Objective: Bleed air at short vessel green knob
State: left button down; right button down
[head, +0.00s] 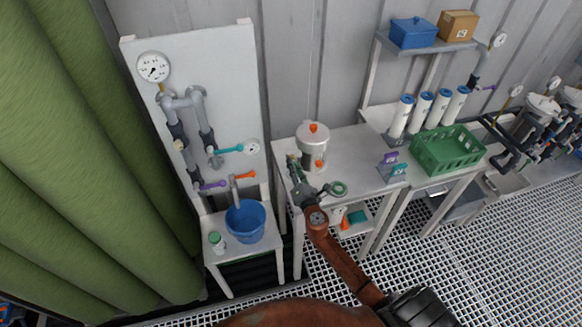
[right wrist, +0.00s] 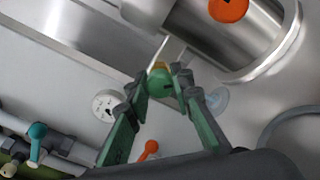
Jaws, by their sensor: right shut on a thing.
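The short steel vessel (head: 313,150) stands on the white bench, with an orange knob on its lid and another low on its front. Its steel body (right wrist: 212,38) fills the upper right of the right wrist view. My right gripper (head: 292,164) is at the vessel's left side; its green fingers (right wrist: 163,82) are shut on a small piece at the end of a thin pale stem beside the vessel. My left gripper is in neither view.
A green ring (head: 338,188) lies on the bench right of my gripper. A pipe panel (head: 226,95) with a gauge (head: 153,67) and a blue bucket (head: 245,222) are at left. A green crate (head: 447,158) and white cartridges (head: 422,108) stand at right.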

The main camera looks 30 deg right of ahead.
jog(key=shift+f+m, duration=0.15)
jog(key=shift+m, duration=0.45)
jog(key=m+b, duration=0.1)
jog(key=m, duration=0.1)
jog(key=shift+m, duration=0.4)
jog(key=m+b, duration=0.1)
jog(key=m, duration=0.3)
jog(key=shift+m, duration=1)
jog(key=c, duration=1.6)
grip_release()
jog(key=shift+s, duration=0.1)
